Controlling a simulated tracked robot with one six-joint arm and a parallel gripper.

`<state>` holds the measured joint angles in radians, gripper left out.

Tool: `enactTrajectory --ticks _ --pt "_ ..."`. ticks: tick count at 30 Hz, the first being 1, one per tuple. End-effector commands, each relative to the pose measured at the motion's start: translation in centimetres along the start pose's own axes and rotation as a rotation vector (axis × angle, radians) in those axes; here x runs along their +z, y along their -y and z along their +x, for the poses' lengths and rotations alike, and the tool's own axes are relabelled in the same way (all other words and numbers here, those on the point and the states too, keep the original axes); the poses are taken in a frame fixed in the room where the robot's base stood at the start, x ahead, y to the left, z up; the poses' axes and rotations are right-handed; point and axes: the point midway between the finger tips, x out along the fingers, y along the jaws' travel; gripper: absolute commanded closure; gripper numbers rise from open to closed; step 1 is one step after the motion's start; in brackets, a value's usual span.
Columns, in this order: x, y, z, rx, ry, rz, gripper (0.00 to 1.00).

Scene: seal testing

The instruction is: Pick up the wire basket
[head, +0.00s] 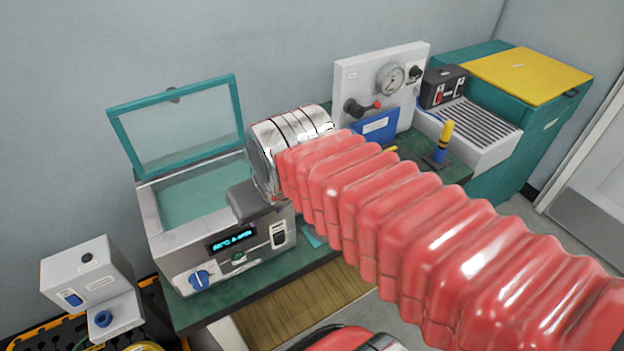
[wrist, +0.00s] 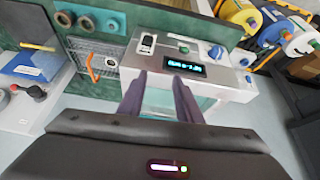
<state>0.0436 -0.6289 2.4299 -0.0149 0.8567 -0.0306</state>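A small grey mesh-like box with an orange handle (wrist: 95,62), which looks like the wire basket, sits on the green bench at the upper left of the wrist view. In the head view I cannot make it out; my red-sleeved arm covers that part of the bench. My gripper (wrist: 160,84) has its two dark fingers apart with nothing held between them. It is over the open-lidded chamber machine (wrist: 213,84), to the side of the basket and not touching it. In the head view a dark grey part of my gripper shows over the machine's right side.
The machine (head: 172,262) has its teal-framed clear lid (head: 176,125) raised. A white gauge panel (head: 352,80), a blue block and a grooved white unit (head: 480,132) stand to the right. A white box (head: 85,275) is at left.

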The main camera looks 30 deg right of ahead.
Motion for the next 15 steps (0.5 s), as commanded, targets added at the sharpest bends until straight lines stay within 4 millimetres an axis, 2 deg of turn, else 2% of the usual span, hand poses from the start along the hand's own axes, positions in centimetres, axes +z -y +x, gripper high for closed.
enactTrajectory --ticks 6,15 --pt "-4.1 -3.3 2.5 0.04 0.018 -0.002 0.68" --pt "-8.7 -8.7 6.9 0.089 0.041 -0.01 0.68"
